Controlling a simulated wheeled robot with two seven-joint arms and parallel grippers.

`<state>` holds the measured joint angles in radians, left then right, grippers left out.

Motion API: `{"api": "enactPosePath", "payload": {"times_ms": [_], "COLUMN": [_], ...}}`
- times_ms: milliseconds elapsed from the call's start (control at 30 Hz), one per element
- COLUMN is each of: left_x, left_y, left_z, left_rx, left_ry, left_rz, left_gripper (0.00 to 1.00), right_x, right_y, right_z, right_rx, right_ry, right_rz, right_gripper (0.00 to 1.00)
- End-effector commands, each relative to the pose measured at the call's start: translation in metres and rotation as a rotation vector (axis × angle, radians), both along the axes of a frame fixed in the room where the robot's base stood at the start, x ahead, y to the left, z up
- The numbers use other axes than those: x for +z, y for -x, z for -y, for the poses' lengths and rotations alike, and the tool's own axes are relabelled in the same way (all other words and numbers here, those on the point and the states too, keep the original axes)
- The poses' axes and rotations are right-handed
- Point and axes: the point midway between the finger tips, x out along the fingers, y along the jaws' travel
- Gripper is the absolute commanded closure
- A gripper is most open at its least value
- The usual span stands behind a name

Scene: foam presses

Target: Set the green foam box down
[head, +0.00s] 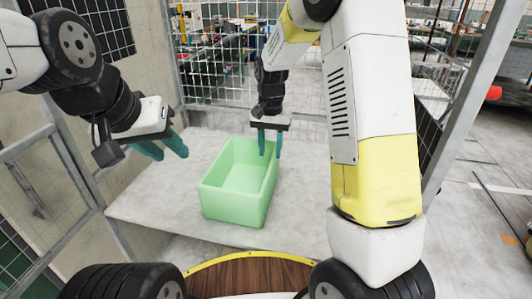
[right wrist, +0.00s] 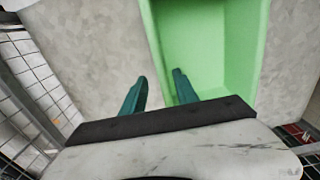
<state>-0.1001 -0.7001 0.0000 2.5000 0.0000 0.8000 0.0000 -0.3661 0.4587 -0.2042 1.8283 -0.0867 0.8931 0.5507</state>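The light green foam box (head: 235,205) is open-topped, empty and upright. It appears to rest on the grey tabletop (head: 150,200), close to its front edge. My right gripper (head: 270,150) is above the box's right wall with fingers pointing down. In the right wrist view, its fingers (right wrist: 160,90) are apart, one on the inner side of the box wall and one on the outer side, with gaps beside the wall. My left gripper (head: 166,150) is left of the box, empty, its fingers apart and clear of it.
Wire mesh fencing (head: 225,65) stands behind the table, and a metal frame (head: 75,160) stands at the left. The tabletop is bare around the box. A curved wooden surface with a yellow rim (head: 250,275) lies at the bottom.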

Motion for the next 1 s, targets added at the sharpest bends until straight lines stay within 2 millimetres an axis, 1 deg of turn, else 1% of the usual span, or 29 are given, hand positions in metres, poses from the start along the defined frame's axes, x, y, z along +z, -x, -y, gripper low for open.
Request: {"api": "enactPosePath", "payload": {"times_ms": [33, 167, 233, 267, 367, 467, 500, 567, 600, 667, 700, 800, 900, 1000], "left_x": [0.000, 0.000, 0.000, 0.000, 0.000, 0.000, 0.000, 0.000, 0.000, 0.000, 0.000, 0.000, 0.000, 0.000], "left_y": [0.000, 0.000, 0.000, 0.000, 0.000, 0.000, 0.000, 0.000, 0.000, 0.000, 0.000, 0.000, 0.000, 0.000], "left_z": [0.000, 0.000, 0.000, 0.000, 0.000, 0.000, 0.000, 0.000, 0.000, 0.000, 0.000, 0.000, 0.000, 0.000], "left_rx": [0.000, 0.000, 0.000, 0.000, 0.000, 0.000, 0.000, 0.000, 0.000, 0.000, 0.000, 0.000, 0.000, 0.000], "left_ry": [0.000, 0.000, 0.000, 0.000, 0.000, 0.000, 0.000, 0.000, 0.000, 0.000, 0.000, 0.000, 0.000, 0.000], "left_rz": [0.000, 0.000, 0.000, 0.000, 0.000, 0.000, 0.000, 0.000, 0.000, 0.000, 0.000, 0.000, 0.000, 0.000], "left_gripper": [0.64, 0.64, 0.64, 0.64, 0.64, 0.64, 0.64, 0.64, 0.64, 0.64, 0.64, 0.64, 0.64, 0.64], "right_x": [0.008, 0.018, 0.027, 0.032, 0.058, 0.092, 0.104, 0.121, 0.131, 0.144, 0.151, 0.163, 0.168, 0.169], "right_y": [-0.001, 0.001, 0.004, 0.006, 0.023, 0.050, 0.063, 0.084, 0.098, 0.119, 0.133, 0.168, 0.198, 0.219], "right_z": [0.000, 0.000, 0.002, 0.004, 0.013, 0.026, 0.031, 0.037, 0.041, 0.047, 0.051, 0.058, 0.062, 0.065], "right_rx": [0.000, 0.001, 0.005, 0.008, 0.031, 0.073, 0.094, 0.124, 0.145, 0.177, 0.198, 0.250, 0.294, 0.328], "right_ry": [-0.001, -0.001, -0.011, -0.018, -0.054, -0.097, -0.112, -0.131, -0.141, -0.150, -0.153, -0.150, -0.135, -0.117], "right_rz": [0.003, 0.003, 0.012, 0.019, 0.061, 0.128, 0.159, 0.205, 0.237, 0.288, 0.320, 0.403, 0.474, 0.527], "right_gripper": [0.64, 0.64, 0.64, 0.64, 0.64, 0.64, 0.64, 0.64, 0.64, 0.64, 0.64, 0.64, 0.64, 0.64]}}
